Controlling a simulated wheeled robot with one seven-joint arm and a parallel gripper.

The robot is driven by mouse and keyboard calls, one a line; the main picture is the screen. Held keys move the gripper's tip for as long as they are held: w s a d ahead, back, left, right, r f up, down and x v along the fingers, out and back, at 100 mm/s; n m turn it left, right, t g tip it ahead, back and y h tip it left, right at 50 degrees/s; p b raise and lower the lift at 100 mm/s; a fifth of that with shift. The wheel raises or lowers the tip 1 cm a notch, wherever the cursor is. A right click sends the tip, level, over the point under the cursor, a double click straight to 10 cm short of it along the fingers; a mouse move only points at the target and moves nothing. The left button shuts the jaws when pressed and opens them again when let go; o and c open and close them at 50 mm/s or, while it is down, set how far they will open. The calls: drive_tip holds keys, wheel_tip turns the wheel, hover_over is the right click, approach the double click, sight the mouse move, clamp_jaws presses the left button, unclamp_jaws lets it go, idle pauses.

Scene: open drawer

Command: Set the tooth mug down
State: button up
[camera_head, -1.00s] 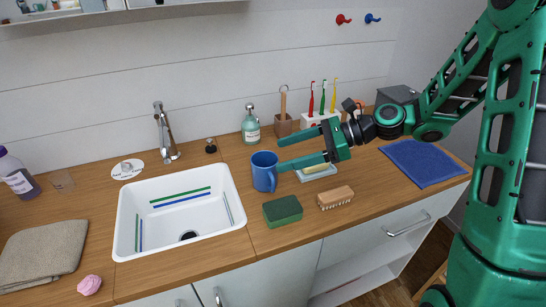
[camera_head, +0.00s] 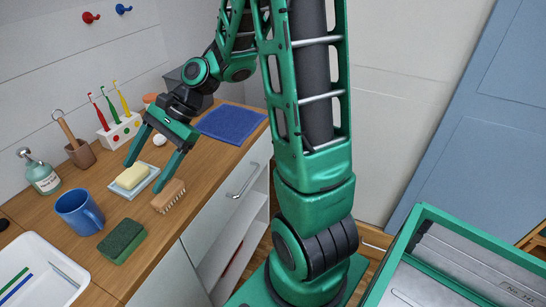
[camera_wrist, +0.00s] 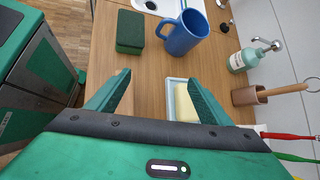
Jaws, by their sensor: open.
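The blue tooth mug (camera_head: 80,212) stands upright on the wooden counter, left of the soap dish and behind the green sponge. It also shows in the wrist view (camera_wrist: 184,36), beyond my fingertips and apart from them. My gripper (camera_head: 145,174) is open and empty, above the counter over the area of the soap dish and nailbrush.
A soap dish with yellow soap (camera_head: 133,179), a nailbrush (camera_head: 168,196) and a green sponge (camera_head: 122,241) lie near the mug. A soap bottle (camera_head: 41,173), brush holder (camera_head: 80,154) and toothbrush stand (camera_head: 119,130) line the back. The white sink (camera_head: 40,275) is at front left.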

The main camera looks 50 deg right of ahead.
drive_tip(key=s+d+n+h, duration=0.1)
drive_tip(key=d, duration=0.1)
drive_tip(key=s+d+n+h, duration=0.1)
drive_tip(key=s+d, duration=0.1)
drive_tip(key=d, duration=0.1)
drive_tip(key=s+d+n+h, duration=0.1)
drive_tip(key=s+d+h, duration=0.1)
drive_tip(key=d, duration=0.1)
drive_tip(key=shift+s+f+n, duration=0.15)
drive_tip(key=shift+f+n, duration=0.15)
drive_tip(key=s+d+r+n+h, duration=0.1)
drive_tip(key=s+d+n+h, duration=0.1)
drive_tip(key=s+d, duration=0.4)
drive_tip(key=s+d+r+n+g+h, duration=0.1)
drive_tip(key=s+d+r+n+h, duration=0.1)
drive_tip(key=s+d, duration=0.5)
drive_tip(key=s+n, duration=0.1)
drive_tip(key=s, duration=0.4)
drive_tip(key=shift+s+d+g+h, duration=0.25)
drive_tip(key=shift+s+g+h, duration=0.05)
drive_tip(key=shift+s+h, duration=0.1)
drive_tip(key=shift+w, duration=0.1)
